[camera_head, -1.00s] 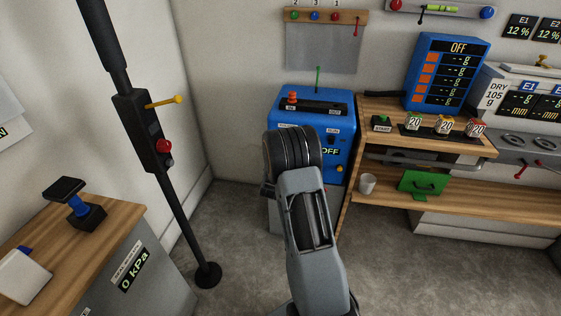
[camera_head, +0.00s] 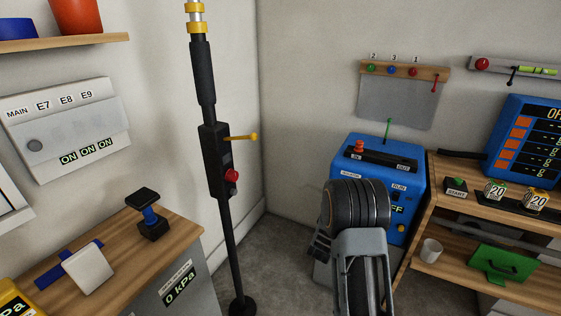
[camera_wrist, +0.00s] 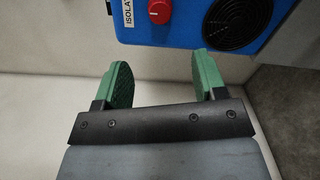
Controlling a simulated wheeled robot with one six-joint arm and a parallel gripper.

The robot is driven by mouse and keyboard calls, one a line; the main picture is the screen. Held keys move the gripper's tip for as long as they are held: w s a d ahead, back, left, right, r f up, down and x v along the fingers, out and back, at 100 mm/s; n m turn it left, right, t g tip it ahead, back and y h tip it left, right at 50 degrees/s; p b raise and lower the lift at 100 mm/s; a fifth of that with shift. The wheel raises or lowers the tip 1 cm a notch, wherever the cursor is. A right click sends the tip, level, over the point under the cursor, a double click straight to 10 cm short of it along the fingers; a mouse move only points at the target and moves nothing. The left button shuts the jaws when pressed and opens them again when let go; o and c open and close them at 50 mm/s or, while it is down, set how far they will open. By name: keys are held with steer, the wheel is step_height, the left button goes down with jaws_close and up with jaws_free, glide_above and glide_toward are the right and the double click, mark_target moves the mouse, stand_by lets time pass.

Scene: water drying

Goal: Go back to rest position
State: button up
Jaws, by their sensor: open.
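My gripper (camera_wrist: 161,82) shows in the wrist view with its two green-padded fingers spread apart and nothing between them. Beyond the fingertips is the blue machine (camera_wrist: 195,22) with a red knob and a round dark vent. In the head view my grey arm reaches up in front of the same blue machine (camera_head: 412,166) and hides part of its front. The fingers cannot be made out in the head view.
A black pole (camera_head: 216,150) with a yellow lever stands left of my arm. A wooden bench (camera_head: 180,222) with a black-and-blue press (camera_head: 151,214) is at the left. A wooden shelf unit (camera_head: 436,190) stands right of the blue machine. Grey floor shows between pole and machine.

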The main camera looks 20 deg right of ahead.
steer(key=s+a+f+m+g+y, duration=0.1)
steer(key=a+f+m+g+y, duration=0.25)
steer(key=f+m+y, duration=0.35)
steer(key=s+a+r+m+g+y+p, duration=0.35)
steer(key=s+a, duration=0.25)
steer(key=a, duration=0.4)
steer(key=s+a+r+p, duration=0.3)
steer(key=s+r, duration=0.3)
steer(key=r, duration=0.4)
steer(key=s+a+r+m+g+y+p, duration=0.1)
steer(key=s+a+r+p, duration=0.2)
steer(key=r, duration=0.8)
steer(key=s+a+r+g+y+p, duration=0.1)
steer(key=s+a+r+p, duration=0.1)
steer(key=s+r+p, duration=0.6)
step_height(320, 180, up, 2)
steer(key=shift+s+a+r+m, duration=0.25)
steer(key=shift+s+a+m, duration=0.1)
steer(key=shift+a, duration=0.05)
